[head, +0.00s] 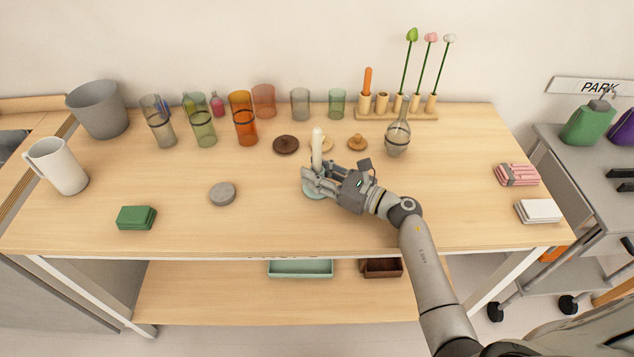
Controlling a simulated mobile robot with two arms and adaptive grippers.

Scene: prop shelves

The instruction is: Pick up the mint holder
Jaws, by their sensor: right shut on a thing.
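The mint holder (312,192) stands on the wooden table near its middle, with a cream candle (317,147) upright in it. My right gripper (317,180) reaches in from the right and is shut on the mint holder, its fingers around the part below the candle. The fingers hide much of the holder; its pale green base shows below them. I cannot tell whether the holder is lifted off the table. My left gripper is not in view.
A grey round lid (222,193) and green cloths (136,217) lie to the left. Several glasses, including an orange one (244,118), stand behind. A glass flask (397,137) is behind my right arm. Pink cloths (517,174) lie at the right. The front middle is clear.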

